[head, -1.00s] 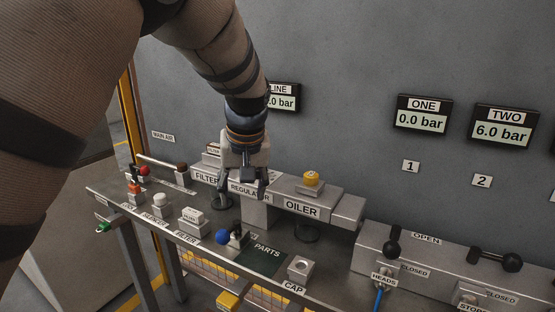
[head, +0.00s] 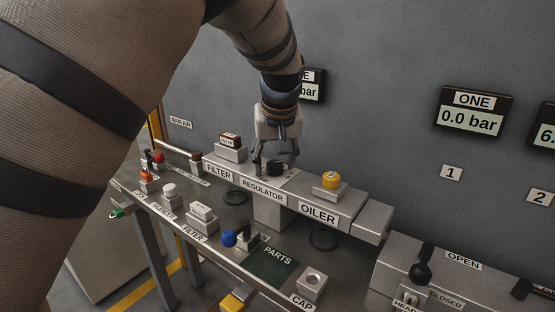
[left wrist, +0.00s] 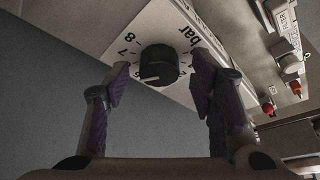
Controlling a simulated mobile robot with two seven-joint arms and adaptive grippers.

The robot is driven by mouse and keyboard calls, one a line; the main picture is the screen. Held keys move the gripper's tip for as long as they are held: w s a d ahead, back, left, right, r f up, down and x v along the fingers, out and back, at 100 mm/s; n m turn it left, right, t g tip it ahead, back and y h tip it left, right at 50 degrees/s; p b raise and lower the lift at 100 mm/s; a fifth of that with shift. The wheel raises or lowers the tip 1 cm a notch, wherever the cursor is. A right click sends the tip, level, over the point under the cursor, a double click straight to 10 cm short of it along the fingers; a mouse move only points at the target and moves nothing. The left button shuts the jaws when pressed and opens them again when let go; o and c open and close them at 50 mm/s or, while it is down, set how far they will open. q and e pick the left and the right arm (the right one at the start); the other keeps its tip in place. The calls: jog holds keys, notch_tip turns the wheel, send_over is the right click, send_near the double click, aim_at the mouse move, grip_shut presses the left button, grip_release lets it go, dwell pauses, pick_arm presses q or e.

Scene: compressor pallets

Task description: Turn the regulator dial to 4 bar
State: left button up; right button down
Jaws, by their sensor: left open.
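The regulator dial is a black knob (head: 275,167) on the block labelled REGULATOR (head: 262,191) in the head view. In the left wrist view the knob (left wrist: 159,64) sits on a white scale plate (left wrist: 150,30) with numbers and the word bar; 7 and 8 are readable at left. A pale pointer mark shows on the knob's lower left; the number it points at is unclear. My left gripper (head: 275,172) is open from above, its fingers (left wrist: 160,85) on either side of the knob with gaps between. My right gripper is not in view.
The filter block (head: 218,170) stands left of the regulator and the oiler block (head: 318,214) with a yellow cap right of it. A bench in front holds small parts and a blue ball (head: 229,239). Display ONE (head: 473,118) reads 0.0 bar; the display behind my wrist is mostly hidden.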

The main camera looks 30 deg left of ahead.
pick_arm(q)
jog(key=c, duration=1.2)
